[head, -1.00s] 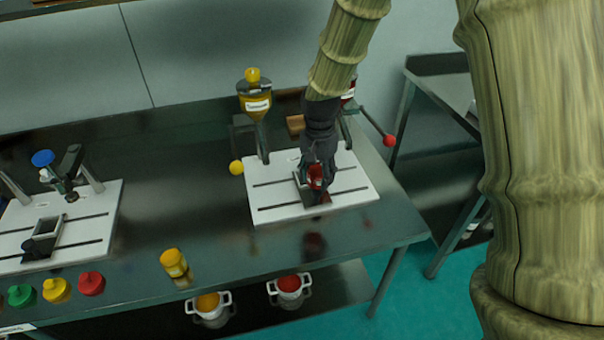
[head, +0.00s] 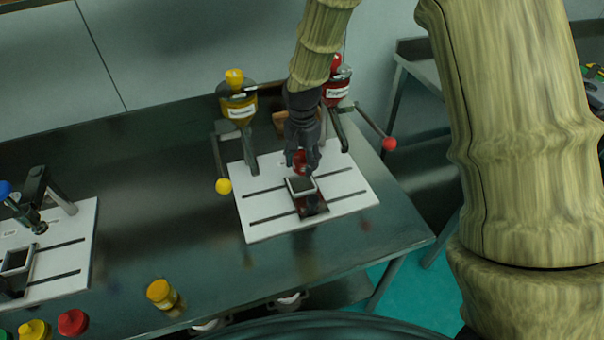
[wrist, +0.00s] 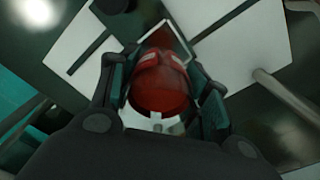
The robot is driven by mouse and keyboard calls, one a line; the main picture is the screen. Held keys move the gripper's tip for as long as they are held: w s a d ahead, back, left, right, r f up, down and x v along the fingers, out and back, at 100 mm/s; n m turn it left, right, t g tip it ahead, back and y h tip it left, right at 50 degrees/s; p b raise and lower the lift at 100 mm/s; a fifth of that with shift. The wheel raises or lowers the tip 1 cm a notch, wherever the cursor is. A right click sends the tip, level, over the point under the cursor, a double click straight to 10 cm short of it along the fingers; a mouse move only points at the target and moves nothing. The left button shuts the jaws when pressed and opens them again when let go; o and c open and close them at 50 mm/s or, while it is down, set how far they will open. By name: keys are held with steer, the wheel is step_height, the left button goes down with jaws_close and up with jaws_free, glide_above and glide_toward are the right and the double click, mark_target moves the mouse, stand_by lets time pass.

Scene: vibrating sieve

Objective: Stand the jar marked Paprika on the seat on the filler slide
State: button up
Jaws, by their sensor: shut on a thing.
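My gripper (head: 303,148) is shut on a red jar (head: 299,163). The wrist view shows the jar (wrist: 160,84) between both fingers, with a little white on it; no name is readable there. In the head view the jar appears just behind the filler slide's seat (head: 301,187), a dark square holder with a pale rim. The seat looks empty. Whether the jar touches the board or hangs above it is not clear. The slide sits on a white slotted board (head: 262,223).
Behind stand a yellow hopper (head: 238,106) and a red hopper (head: 337,88), with ball-ended levers (head: 222,186) and (head: 389,143). A yellow jar (head: 162,294) stands at the front. A second white board (head: 72,247) is at left; the table between is clear.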

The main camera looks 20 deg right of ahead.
mark_target(302, 184)
steer(key=shift+w+a+f, duration=0.1)
steer(key=shift+w+f, duration=0.05)
steer(key=shift+f, duration=0.35)
steer(key=shift+w+f, duration=0.15)
steer(key=shift+f, duration=0.35)
steer(key=shift+s+f, duration=0.25)
steer(key=shift+f, duration=0.2)
steer(key=shift+f+p, duration=0.5)
steer(key=shift+f, duration=1.2)
steer(key=shift+f, duration=0.1)
steer(key=o, duration=1.1)
steer(key=shift+w+r+b, duration=0.1)
steer(key=shift+r+b, duration=1.1)
steer(key=shift+r, duration=4.95)
